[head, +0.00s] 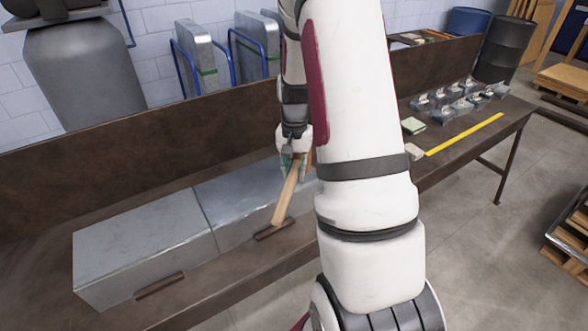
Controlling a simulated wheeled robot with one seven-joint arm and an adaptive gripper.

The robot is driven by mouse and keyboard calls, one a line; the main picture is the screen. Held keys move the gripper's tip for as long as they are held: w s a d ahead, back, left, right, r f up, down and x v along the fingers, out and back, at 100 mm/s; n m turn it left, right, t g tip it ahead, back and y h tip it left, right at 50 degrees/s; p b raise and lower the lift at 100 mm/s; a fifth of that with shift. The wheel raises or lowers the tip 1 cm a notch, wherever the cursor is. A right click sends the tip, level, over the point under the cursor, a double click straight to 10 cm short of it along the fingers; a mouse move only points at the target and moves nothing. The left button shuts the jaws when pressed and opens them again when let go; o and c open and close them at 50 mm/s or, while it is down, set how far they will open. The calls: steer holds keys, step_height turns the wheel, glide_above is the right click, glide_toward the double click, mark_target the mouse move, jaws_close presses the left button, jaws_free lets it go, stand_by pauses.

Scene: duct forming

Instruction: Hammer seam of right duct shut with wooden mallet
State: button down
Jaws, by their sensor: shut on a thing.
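My gripper (293,161) is shut on a light wooden piece, the wooden mallet (287,193), which hangs down tilted, its lower end at the front edge of the right duct. I cannot tell whether it touches there. The right duct (232,205) is a grey sheet-metal box on the brown bench, its right part hidden behind my arm. A dark brown bar (268,231) lies at its front edge by the mallet's lower end. The seam itself is too small to make out. The left duct (140,240) stands end to end with the right one.
The brown bench (255,262) has a raised back board (100,155). Another dark bar (160,286) lies at the left duct's front. To the right are a yellow strip (465,134), a green-topped block (414,125) and several small metal parts (460,97). Floor is clear in front.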

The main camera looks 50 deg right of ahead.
step_height(320, 180, down, 8)
steer(key=b, duration=0.2)
step_height(320, 180, up, 9)
steer(key=p, duration=0.3)
steer(key=shift+w, duration=0.1)
steer(key=w+a, duration=0.2)
steer(key=a, duration=0.6)
steer(key=shift+a+f, duration=0.3)
steer(key=shift+a, duration=0.05)
steer(key=shift+f, duration=0.15)
